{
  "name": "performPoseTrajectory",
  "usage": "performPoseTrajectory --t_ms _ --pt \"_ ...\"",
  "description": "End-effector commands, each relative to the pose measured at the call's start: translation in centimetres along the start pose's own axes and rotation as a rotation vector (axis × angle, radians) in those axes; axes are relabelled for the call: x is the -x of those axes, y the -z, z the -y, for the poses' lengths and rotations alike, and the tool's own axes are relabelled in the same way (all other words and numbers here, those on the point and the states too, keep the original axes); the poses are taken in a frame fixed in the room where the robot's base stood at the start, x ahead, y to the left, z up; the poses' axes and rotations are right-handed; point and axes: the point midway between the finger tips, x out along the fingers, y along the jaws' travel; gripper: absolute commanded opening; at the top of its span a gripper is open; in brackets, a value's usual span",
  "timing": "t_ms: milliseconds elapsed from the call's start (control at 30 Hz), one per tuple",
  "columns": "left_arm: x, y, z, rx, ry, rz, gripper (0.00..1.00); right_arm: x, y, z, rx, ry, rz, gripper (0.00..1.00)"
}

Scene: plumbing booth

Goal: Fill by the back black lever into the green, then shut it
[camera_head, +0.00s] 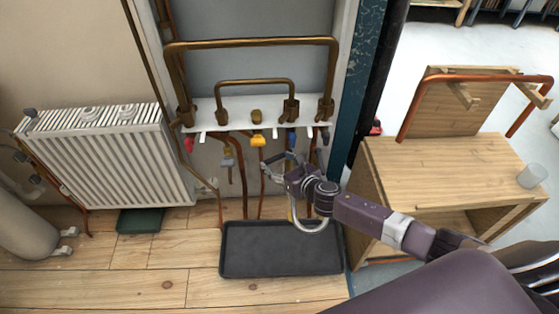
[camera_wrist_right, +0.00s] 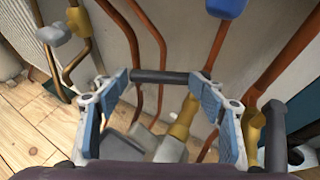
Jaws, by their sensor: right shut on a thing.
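My right gripper (camera_head: 276,172) is in front of the pipes below the white manifold plate (camera_head: 240,113). In the right wrist view its two blue-padded fingers (camera_wrist_right: 162,88) stand apart, with a black bar-shaped lever (camera_wrist_right: 160,76) spanning between them, and they are shut on it. A brass valve body (camera_wrist_right: 183,118) shows below the bar. A second black lever (camera_wrist_right: 275,135) on a brass valve is to the right of the fingers. I see no gauge with a green zone; the dark green flat box (camera_head: 140,220) is under the radiator. My left gripper is not in view.
Red (camera_head: 188,145), yellow (camera_head: 258,140) and blue (camera_head: 291,139) handles hang under the manifold, close to the copper pipes. A dark tray (camera_head: 282,248) lies on the floor below. The white radiator (camera_head: 100,150) is at left; a wooden bench (camera_head: 440,170) stands at right.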

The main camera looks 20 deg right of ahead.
Motion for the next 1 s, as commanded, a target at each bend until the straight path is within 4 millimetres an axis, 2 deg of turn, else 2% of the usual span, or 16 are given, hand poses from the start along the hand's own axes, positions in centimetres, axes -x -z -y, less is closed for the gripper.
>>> performPoseTrajectory --t_ms 33,167,200,267,333,467,667,1000 --pt "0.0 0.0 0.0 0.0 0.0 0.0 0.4 -0.3 -0.8 0.9 0.006 0.023 0.01 0.18" --pt "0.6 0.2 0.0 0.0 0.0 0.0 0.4 -0.6 -1.0 0.6 -0.02 0.082 0.009 0.18" --pt "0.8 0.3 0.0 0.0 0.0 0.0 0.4 -0.8 -1.1 0.5 -0.034 0.114 0.008 0.16" --pt "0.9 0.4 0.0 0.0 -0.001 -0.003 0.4 -1.1 -1.2 0.3 -0.058 0.168 0.008 0.0" --pt "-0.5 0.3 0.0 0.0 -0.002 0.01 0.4 -1.5 -1.3 0.4 -0.084 0.234 0.008 0.0" --pt "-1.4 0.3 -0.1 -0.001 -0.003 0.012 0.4 -2.1 -1.4 0.5 -0.13 0.348 0.008 0.0" --pt "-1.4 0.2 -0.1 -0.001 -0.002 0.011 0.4 -2.0 -1.2 1.0 -0.127 0.357 0.007 0.2" --pt "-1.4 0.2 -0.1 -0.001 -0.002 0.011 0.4 -2.0 -1.0 0.6 -0.13 0.35 0.004 0.57"
